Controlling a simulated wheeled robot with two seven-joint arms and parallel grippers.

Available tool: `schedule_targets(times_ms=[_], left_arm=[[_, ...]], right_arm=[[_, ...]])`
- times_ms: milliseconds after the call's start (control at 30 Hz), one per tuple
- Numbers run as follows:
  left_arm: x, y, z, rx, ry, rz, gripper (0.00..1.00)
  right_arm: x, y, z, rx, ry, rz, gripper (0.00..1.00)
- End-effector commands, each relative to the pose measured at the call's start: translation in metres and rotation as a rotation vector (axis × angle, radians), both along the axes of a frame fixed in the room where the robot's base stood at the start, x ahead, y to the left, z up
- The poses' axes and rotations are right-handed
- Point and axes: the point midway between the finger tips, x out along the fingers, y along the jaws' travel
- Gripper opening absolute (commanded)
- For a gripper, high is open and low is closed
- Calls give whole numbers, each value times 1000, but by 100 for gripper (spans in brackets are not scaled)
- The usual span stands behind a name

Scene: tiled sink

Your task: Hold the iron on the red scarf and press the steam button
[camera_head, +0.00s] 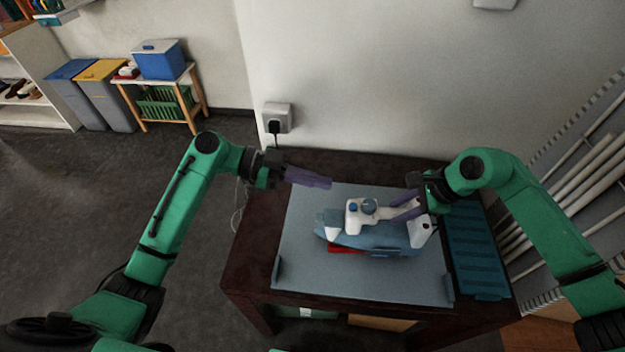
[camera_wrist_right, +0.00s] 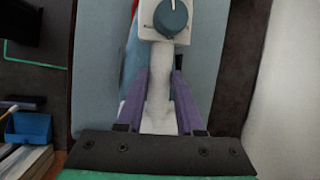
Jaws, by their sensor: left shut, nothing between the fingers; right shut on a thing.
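The iron (camera_head: 372,238), white on top with a blue-grey base, stands on the grey ironing mat (camera_head: 300,225) in the head view. Part of the red scarf (camera_head: 346,250) shows under the iron's near edge; the rest is hidden. My right gripper (camera_head: 399,208) is shut on the iron's white handle. In the right wrist view the purple fingers (camera_wrist_right: 160,85) lie on both sides of the handle, and the iron's blue dial (camera_wrist_right: 172,18) shows beyond them. My left gripper (camera_head: 328,183) is shut and empty, above the mat's back left, apart from the iron.
The dark wooden table (camera_head: 250,250) carries the mat. A blue ribbed tray (camera_head: 477,255) lies on the right. A wall socket with a plug (camera_head: 276,120) is behind on the left. The mat's front left is clear.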

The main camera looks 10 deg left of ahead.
Motion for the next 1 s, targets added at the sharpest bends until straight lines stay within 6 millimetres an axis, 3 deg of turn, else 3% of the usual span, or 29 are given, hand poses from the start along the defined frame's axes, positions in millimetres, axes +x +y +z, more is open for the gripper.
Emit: schedule_targets(times_ms=[267,400,500,867,1000], left_arm=[[3,-60,-14,-2,0,-3,0],[4,-57,-41,1,4,1,0],[4,-57,-51,1,2,1,0],[4,-57,-55,1,1,1,0],[3,-57,-68,1,3,1,0]], right_arm=[[0,0,1,0,-1,1,0],[0,0,1,0,-1,0,0],[0,0,1,0,-1,0,0],[0,0,0,0,-1,0,0],[0,0,0,0,-1,0,0]])
